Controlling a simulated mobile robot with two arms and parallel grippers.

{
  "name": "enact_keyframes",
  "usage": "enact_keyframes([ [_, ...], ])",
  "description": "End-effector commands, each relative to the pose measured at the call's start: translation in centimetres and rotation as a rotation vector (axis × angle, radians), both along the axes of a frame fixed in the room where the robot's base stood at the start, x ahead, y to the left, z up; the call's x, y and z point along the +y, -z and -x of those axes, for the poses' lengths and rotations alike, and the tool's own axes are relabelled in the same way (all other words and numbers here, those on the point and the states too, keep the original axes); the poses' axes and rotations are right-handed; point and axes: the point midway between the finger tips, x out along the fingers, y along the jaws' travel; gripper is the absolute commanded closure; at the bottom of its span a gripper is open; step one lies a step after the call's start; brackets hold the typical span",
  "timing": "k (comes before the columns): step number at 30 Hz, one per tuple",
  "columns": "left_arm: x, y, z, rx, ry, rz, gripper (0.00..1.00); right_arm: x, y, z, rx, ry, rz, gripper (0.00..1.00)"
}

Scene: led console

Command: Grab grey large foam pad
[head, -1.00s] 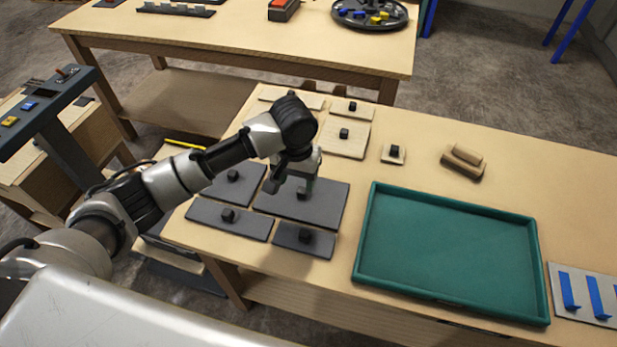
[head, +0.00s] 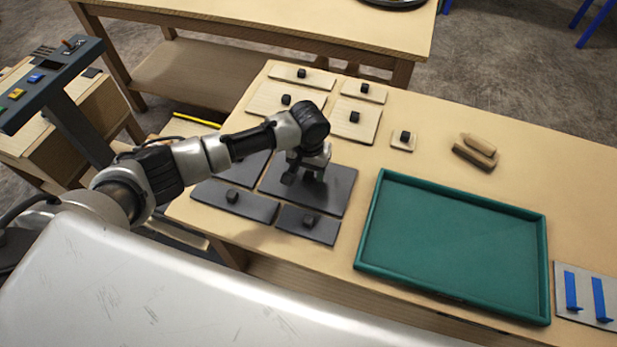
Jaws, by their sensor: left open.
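Several dark grey pads with black knobs lie on the wooden table's left part. The large grey foam pad (head: 335,189) lies at the right of this group, in front of the light wooden pads. My left gripper (head: 305,178) is over the middle of this pad, pointing down and open. It is low, around where the pad's knob is; the knob is hidden by the gripper. I cannot tell whether the fingers touch it. My right gripper is not in view.
Grey pads (head: 236,201) and (head: 308,224) lie close in front. Light pads (head: 354,120) lie behind. A green tray (head: 450,245) stands to the right, with a wooden block (head: 476,150) behind it. Blue hooks on a plate (head: 587,293) are at far right.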

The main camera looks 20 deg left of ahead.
Motion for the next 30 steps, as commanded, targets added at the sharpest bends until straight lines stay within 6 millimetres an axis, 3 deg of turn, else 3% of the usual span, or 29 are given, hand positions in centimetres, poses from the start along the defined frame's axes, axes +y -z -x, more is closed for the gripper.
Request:
enact_keyframes([
  [3, 0.02, 1.09, 0.07, 0.001, 0.0, -0.001, 0.44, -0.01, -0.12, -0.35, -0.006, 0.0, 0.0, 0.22],
  [11, 0.02, 1.3, 0.05, 0.0, 0.0, 0.0, 0.45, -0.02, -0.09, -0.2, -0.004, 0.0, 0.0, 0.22],
  [21, 0.02, 1.27, 0.05, 0.0, 0.0, 0.0, 0.97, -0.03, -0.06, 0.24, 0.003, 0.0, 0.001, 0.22],
  [30, 0.0, 1.04, 0.03, -0.001, 0.0, 0.0, 0.99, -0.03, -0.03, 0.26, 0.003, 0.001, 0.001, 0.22],
])
